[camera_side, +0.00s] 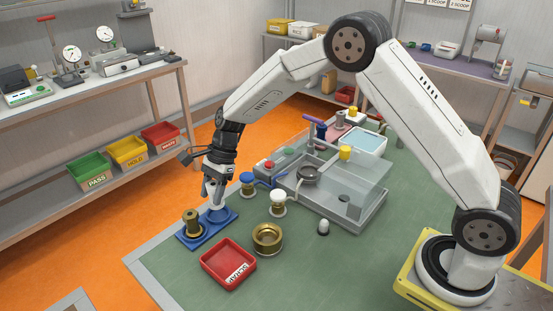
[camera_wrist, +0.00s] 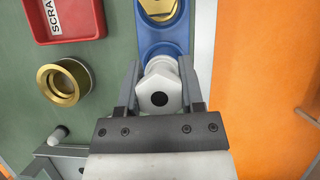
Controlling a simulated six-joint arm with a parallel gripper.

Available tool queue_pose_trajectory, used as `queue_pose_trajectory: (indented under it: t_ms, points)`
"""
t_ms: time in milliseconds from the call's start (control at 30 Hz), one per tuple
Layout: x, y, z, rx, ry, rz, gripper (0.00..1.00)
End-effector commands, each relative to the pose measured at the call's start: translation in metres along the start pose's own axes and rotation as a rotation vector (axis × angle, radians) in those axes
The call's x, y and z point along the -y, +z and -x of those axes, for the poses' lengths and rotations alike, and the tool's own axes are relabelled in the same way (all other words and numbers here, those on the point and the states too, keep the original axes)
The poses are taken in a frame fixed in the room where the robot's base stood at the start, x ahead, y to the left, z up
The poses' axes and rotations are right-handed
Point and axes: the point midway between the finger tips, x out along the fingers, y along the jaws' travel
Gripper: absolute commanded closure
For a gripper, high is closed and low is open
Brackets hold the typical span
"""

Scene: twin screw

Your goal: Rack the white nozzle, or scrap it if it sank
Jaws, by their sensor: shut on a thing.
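The white nozzle (camera_wrist: 160,92) has a hex head with a dark central hole. It stands between the two fingers of my gripper (camera_wrist: 159,78), which is shut on it. In the side view my gripper (camera_side: 215,199) points down over the right end of the blue rack (camera_side: 228,214), hiding much of the nozzle. The blue rack (camera_wrist: 163,43) shows around the nozzle's far side in the wrist view; I cannot tell whether the nozzle is fully seated. A brass nozzle (camera_side: 191,222) stands in the rack's left place. The red scrap tray (camera_side: 228,260) is empty, in front of the rack.
A brass cup (camera_side: 267,237) stands right of the scrap tray. Blue-topped (camera_side: 247,181) and white-topped (camera_side: 277,197) fittings stand behind it, beside a clear-covered tank (camera_side: 335,185). A small grey knob (camera_side: 323,228) is further right. The green mat's front is mostly clear.

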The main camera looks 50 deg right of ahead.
Motion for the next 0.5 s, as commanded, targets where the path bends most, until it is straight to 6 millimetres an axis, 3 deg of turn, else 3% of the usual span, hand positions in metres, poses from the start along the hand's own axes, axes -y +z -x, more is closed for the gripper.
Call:
queue_pose_trajectory:
  t_ms: [500]
  points:
    - [0.0, -0.009, -0.016, 0.0, -0.001, 0.0, 1.0]
